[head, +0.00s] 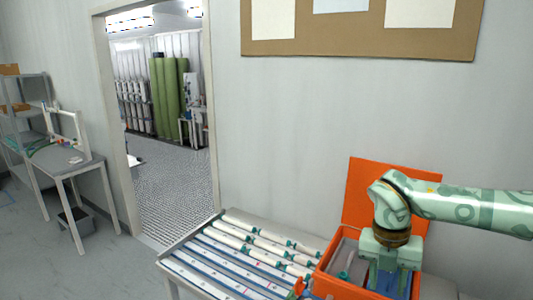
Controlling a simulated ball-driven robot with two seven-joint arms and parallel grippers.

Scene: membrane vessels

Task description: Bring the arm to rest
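My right arm comes in from the right, and its gripper (392,268) points down into an open orange box (335,283) at the lower right. The gripper body shows over the box, but its fingertips are low inside and cannot be made out, so I cannot tell whether they are open or hold anything. The box's orange lid (362,190) stands raised behind, partly hidden by my arm. My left gripper is not in view.
A table (170,262) left of the box carries several white tubes (262,232) with green fittings in rows. A doorway (165,120) opens behind to the left. A smaller table (75,165) and shelves (22,105) stand far left.

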